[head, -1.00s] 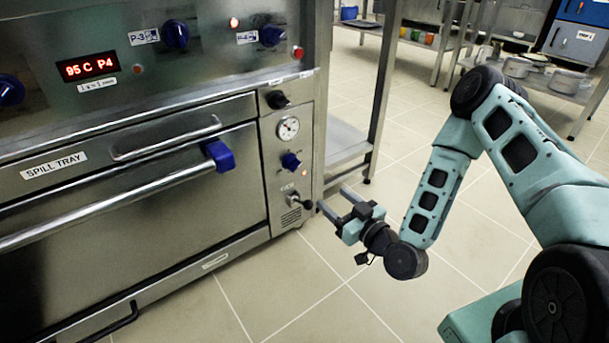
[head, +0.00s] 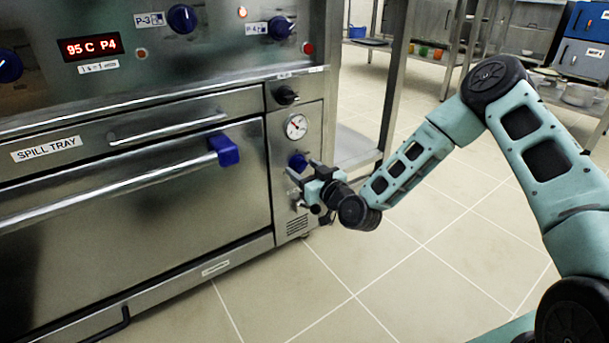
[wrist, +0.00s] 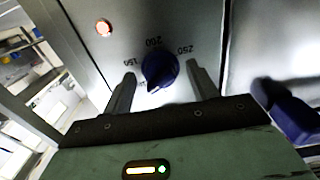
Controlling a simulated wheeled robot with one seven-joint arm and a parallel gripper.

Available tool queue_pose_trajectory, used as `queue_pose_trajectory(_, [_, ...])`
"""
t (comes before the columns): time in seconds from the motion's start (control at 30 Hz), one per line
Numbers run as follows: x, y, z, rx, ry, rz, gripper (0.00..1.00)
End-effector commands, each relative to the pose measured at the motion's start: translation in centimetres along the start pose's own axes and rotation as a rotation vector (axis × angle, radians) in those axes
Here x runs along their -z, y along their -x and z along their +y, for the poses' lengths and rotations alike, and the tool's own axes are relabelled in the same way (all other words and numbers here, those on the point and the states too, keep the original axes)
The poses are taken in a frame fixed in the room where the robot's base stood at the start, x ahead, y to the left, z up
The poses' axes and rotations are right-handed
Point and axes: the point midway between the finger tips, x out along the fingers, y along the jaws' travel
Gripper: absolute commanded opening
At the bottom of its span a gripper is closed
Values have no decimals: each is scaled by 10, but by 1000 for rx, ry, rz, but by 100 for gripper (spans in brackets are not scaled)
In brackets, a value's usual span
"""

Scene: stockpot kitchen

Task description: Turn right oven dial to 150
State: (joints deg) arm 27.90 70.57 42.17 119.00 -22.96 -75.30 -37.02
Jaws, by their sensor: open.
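The blue oven dial (wrist: 160,70) is on the steel panel in the wrist view, with the marks 150, 200 and 250 around its upper side. A pale mark shows near its lower edge, but I cannot tell its exact setting. In the head view the dial (head: 298,161) is partly hidden behind my gripper, below a round gauge. My gripper (head: 300,169) is open in front of the panel. In the wrist view its two fingers stand on either side of the dial; contact cannot be made out.
A lit indicator (wrist: 103,27) is beside the dial. The round gauge (head: 296,126) and a black knob (head: 286,95) are above it. The oven door's handle (head: 100,189) with a blue block (head: 224,149) is to the left. Open tiled floor (head: 400,270) lies to the right.

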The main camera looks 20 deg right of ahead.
Motion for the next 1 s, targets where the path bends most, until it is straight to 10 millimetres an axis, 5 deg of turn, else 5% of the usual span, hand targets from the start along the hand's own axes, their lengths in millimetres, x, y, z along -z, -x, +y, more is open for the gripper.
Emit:
queue_pose_trajectory(0.3, [1,-2,0,0,0,0,56])
queue_pose_trajectory(0.47, [0,-2,0,1,0,0,14])
queue_pose_trajectory(1.0, [3,-2,-1,0,-134,-1,14])
